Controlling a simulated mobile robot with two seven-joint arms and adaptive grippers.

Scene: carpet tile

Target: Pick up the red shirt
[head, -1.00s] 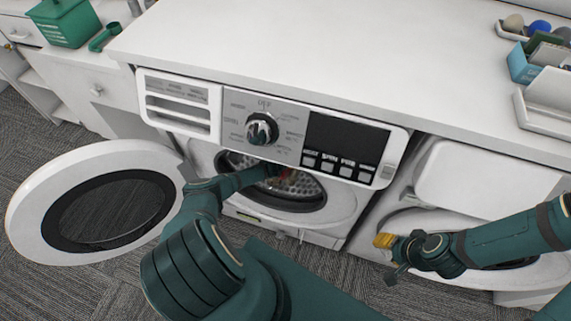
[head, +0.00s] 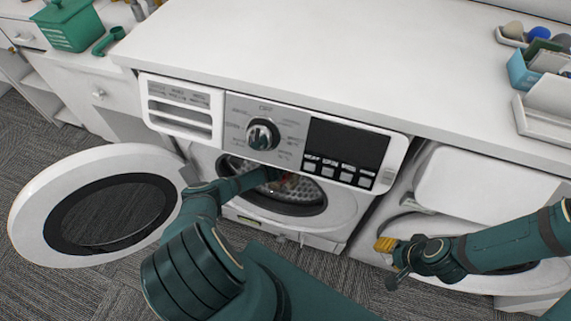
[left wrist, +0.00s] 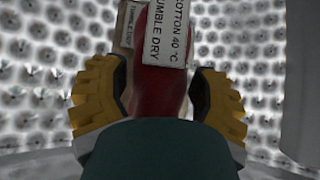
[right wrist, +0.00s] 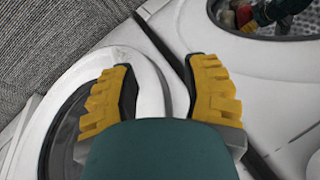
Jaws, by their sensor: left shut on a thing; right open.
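The red shirt (left wrist: 158,88) is inside the washing machine drum, between the yellow fingers of my left gripper (left wrist: 158,95), which is shut on it. A white care label reading cotton and tumble dry hangs over it. In the head view my left arm reaches through the open round door, and its gripper is mostly hidden in the drum. The shirt also shows as a small red patch in the right wrist view (right wrist: 243,15). My right gripper (right wrist: 160,95) is open and empty, in front of the machine on the right; it shows in the head view (head: 389,262).
The washing machine (head: 265,135) has its door (head: 40,205) swung open to the left. A second white machine (head: 480,185) stands at right. A beige item with a label (left wrist: 125,30) lies beside the shirt. The countertop (head: 300,60) is mostly clear.

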